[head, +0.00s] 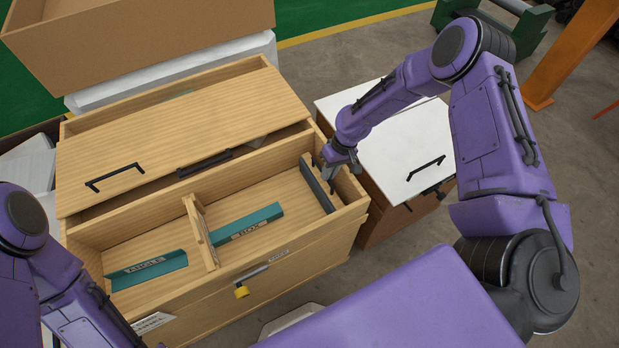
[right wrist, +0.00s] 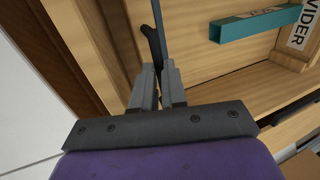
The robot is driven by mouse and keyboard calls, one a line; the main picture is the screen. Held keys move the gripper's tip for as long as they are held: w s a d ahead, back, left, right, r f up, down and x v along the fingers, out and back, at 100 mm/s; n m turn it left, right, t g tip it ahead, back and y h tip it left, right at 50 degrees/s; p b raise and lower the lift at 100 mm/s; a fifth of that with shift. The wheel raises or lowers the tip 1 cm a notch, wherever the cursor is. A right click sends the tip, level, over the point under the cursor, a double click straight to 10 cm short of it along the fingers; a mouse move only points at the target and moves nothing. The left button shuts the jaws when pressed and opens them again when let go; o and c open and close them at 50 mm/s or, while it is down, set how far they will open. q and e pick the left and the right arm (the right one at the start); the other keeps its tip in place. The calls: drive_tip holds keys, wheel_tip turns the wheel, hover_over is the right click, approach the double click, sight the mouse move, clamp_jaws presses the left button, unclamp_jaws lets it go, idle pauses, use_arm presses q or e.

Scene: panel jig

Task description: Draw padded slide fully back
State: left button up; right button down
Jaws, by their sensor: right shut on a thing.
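The padded slide (head: 317,187) is a dark grey upright panel standing across the right end of the open drawer (head: 323,241). In the right wrist view a thin dark blue-grey edge, likely the slide (right wrist: 158,20), runs up from the fingers, with a black piece (right wrist: 152,45) beside it. My right gripper (head: 331,160) reaches down at the slide's far end, near the drawer's right back corner. Its fingers, also in the right wrist view (right wrist: 157,80), are closed on the slide; the exact contact is partly hidden. My left arm shows at lower left, its gripper out of view.
Teal bars (head: 246,223) (head: 147,269) lie in the drawer, parted by a wooden divider (head: 201,231). An upper wooden panel with black handles (head: 185,140) overhangs behind. A white-topped cabinet (head: 391,150) stands right.

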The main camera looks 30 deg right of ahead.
drive_tip(key=shift+w+d+r, duration=0.1)
drive_tip(key=shift+w+d, duration=0.05)
drive_tip(key=shift+d, duration=0.4)
drive_tip(key=c, duration=1.2)
unclamp_jaws()
drive_tip(key=shift+d, duration=0.15)
drive_tip(key=shift+o, duration=0.2)
drive_tip(key=shift+s, duration=0.25)
